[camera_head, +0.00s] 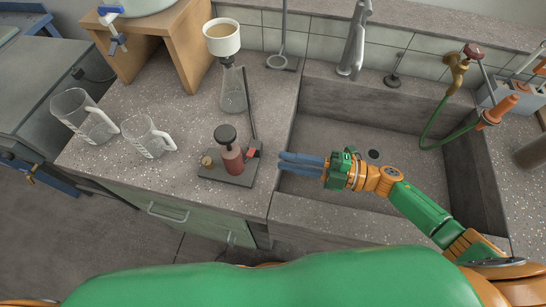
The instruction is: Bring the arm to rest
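My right arm (422,208) comes in from the right and reaches left across the sink. My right gripper (284,163) has blue fingers that point left, over the sink's left rim. Its fingers lie close together in this view, and I cannot tell whether a gap is left between them. I see nothing held in it. The fingertips are a little right of the red bottle's stand. My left gripper is not in view.
The sink (325,210) lies under my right arm, with a tap (355,40) behind it. On the bench left of it stand a red bottle (232,161) on a dark base, two clear jugs (148,140) (82,116), and a flask (233,95) under a white funnel (222,38). A green hose (432,128) hangs at right.

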